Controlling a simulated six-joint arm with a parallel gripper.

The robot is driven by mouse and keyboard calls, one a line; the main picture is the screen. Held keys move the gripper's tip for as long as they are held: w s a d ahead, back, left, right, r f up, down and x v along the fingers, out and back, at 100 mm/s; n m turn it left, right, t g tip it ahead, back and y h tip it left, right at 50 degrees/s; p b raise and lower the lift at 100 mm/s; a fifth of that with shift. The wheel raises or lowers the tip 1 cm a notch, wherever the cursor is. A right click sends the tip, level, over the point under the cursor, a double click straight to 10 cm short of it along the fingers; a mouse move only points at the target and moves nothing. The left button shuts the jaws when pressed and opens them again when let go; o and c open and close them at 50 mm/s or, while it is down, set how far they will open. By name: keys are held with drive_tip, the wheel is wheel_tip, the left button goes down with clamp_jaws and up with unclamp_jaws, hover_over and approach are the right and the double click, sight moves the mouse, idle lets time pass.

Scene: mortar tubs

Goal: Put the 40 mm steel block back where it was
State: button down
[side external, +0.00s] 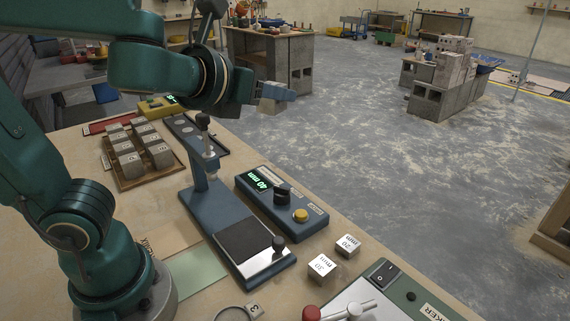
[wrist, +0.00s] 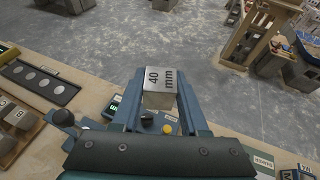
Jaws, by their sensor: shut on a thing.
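The steel block (wrist: 160,80), marked 40 mm, is held between the two blue fingers of my gripper (wrist: 158,92) in the wrist view. In the side external view my gripper (side external: 276,93) is raised above and beyond the bench's far edge, and the block (side external: 270,106) shows partly at its fingers. Two smaller steel blocks, marked 20 mm (side external: 347,246) and 30 mm (side external: 323,268), stand on the bench at the lower right, apart from each other. A blue gauge stand (side external: 225,225) with a dark pad is left of them. The block is clear of all surfaces.
A blue control box (side external: 282,210) with a green lit display, a black knob and a yellow button lies beside the stand. A wooden tray (side external: 150,180) of several mortar cubes and a dark strip with round discs (side external: 183,131) lie farther back. A green-grey switch box (side external: 385,290) is at the front.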

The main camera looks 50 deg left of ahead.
drive_tip(key=shift+w+d, duration=0.1)
drive_tip(key=shift+a, duration=0.35)
drive_tip(key=s+a+f, duration=0.1)
drive_tip(key=a+f, duration=0.2)
drive_tip(key=a, duration=0.2)
drive_tip(key=w+d+f+m+g+h, duration=0.1)
drive_tip(key=w+d+m+g+h, duration=0.2)
drive_tip(key=d+m+h, duration=0.6)
drive_tip(key=w+d+f+m+g+h, duration=0.1)
drive_tip(key=w+d+m+g+h, duration=0.2)
drive_tip(key=d+m+h, duration=0.6)
drive_tip(key=shift+s+d+f+m+g+y, duration=0.35)
drive_tip(key=shift+s+f+m+g+y, duration=0.3)
drive_tip(key=shift+s+f+m+g, duration=1.85)
drive_tip(key=shift+s+d+f+m+g+y, duration=0.3)
drive_tip(key=shift+s+f+m+g+y, duration=0.5)
drive_tip(key=shift+f+m+g, duration=1.9)
drive_tip(key=shift+s+d+f+m+g+y, duration=0.4)
drive_tip(key=shift+s+f+m+g, duration=1.2)
drive_tip(key=shift+f+g, duration=2.2)
